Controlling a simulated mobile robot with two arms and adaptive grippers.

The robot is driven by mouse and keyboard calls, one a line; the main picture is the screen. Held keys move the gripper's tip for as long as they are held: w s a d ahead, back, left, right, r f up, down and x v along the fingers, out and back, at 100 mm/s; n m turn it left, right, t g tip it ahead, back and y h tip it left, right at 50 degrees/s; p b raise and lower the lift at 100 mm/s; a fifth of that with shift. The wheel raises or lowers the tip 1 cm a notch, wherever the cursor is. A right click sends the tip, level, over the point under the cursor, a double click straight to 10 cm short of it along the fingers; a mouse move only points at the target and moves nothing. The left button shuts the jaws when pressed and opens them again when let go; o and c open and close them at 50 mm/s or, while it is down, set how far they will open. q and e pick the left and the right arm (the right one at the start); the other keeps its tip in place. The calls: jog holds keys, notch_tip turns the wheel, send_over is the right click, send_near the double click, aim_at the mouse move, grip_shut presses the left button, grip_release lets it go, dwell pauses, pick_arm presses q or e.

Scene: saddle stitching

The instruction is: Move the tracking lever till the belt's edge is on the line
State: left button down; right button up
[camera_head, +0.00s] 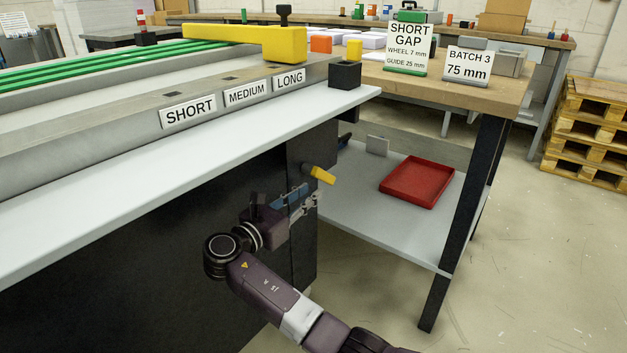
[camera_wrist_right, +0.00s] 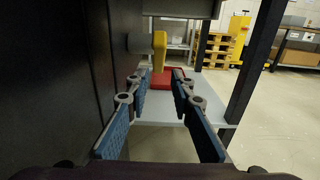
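A short yellow lever (camera_head: 319,174), which looks like the tracking lever, sticks out from the end of the dark machine cabinet below the white ledge. In the right wrist view the yellow lever (camera_wrist_right: 159,48) stands ahead, beyond the fingertips. My right gripper (camera_head: 308,200) is just below and left of the lever in the head view. Its blue-padded fingers (camera_wrist_right: 162,80) are apart with nothing between them, and I see no contact with the lever. Green belts (camera_head: 110,62) run along the machine top at left. The line and the belt's edge against it cannot be made out. My left gripper is not in view.
The dark cabinet side (camera_wrist_right: 50,80) is close on the left of my right gripper. A lower shelf (camera_head: 375,220) with a red tray (camera_head: 417,181) lies beyond, with a dark table leg (camera_head: 462,220) at right. A yellow arm (camera_head: 255,43) sits on top by the SHORT, MEDIUM, LONG labels.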

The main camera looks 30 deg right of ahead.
aim_at(324, 179)
jog(key=b+x, duration=0.1)
jog(key=x, duration=0.2)
jog(key=b+x, duration=0.2)
jog(key=x, duration=0.2)
jog(key=shift+w+r, duration=0.15)
jog(key=shift+r, duration=0.05)
jog(key=shift+w+d+r, duration=0.1)
jog(key=shift+w+d, duration=0.1)
jog(key=shift+d, duration=0.25)
jog(key=shift+c, duration=0.2)
grip_shut()
